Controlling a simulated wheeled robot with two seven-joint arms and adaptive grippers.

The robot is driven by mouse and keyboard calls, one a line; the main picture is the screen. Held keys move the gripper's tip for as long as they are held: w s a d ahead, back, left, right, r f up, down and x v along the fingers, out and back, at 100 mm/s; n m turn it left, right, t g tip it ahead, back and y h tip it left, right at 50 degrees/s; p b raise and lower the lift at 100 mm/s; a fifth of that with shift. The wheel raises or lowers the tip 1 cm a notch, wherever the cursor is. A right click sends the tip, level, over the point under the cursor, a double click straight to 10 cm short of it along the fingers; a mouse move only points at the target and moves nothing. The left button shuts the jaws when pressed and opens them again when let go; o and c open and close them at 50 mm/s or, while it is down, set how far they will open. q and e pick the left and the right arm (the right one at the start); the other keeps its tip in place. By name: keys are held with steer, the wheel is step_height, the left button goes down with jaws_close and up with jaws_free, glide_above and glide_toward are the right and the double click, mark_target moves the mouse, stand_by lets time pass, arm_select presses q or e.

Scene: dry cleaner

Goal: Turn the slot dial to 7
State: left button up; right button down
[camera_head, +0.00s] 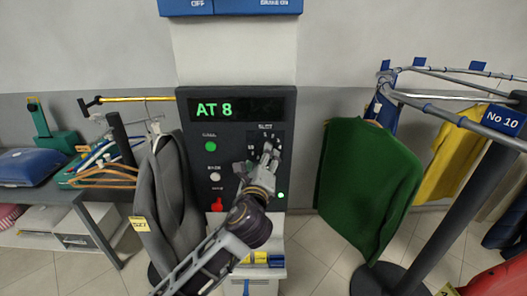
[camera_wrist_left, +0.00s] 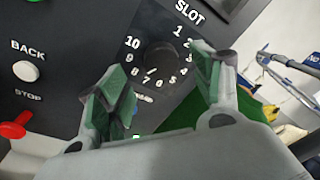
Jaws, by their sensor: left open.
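The slot dial (camera_wrist_left: 162,58) is a dark round knob on the black control panel (camera_head: 183,100), ringed by white numbers under the word SLOT. In the left wrist view its white mark points down-left, toward the 7. My left gripper (camera_wrist_left: 160,78) is open and empty. Its green-padded fingers show on either side of the dial, with the knob visible between and beyond them; I see no contact. In the head view my left gripper (camera_head: 266,158) is in front of the dial and partly hides it. The panel display (camera_head: 237,108) reads AT 8 in green. My right gripper is out of view.
Below the display are a green button (camera_head: 210,146), a white BACK button (camera_head: 214,177) and a red STOP control (camera_head: 217,205). A grey garment (camera_head: 165,195) hangs left of the panel, a green sweater (camera_head: 365,175) right of it on a rail.

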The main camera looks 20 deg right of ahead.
arm_select(q)
steer(key=shift+p+x, duration=0.5)
steer(key=shift+x, duration=1.95)
steer(key=c, duration=1)
steer(key=shift+c, duration=0.2)
steer(key=shift+f+n+t+b, duration=0.15)
steer(key=shift+n+b, duration=0.9)
steer(key=shift+n, duration=0.45)
steer(key=shift+f+n+t+b, duration=0.15)
steer(key=shift+n+b, duration=0.85)
steer(key=shift+n, duration=0.5)
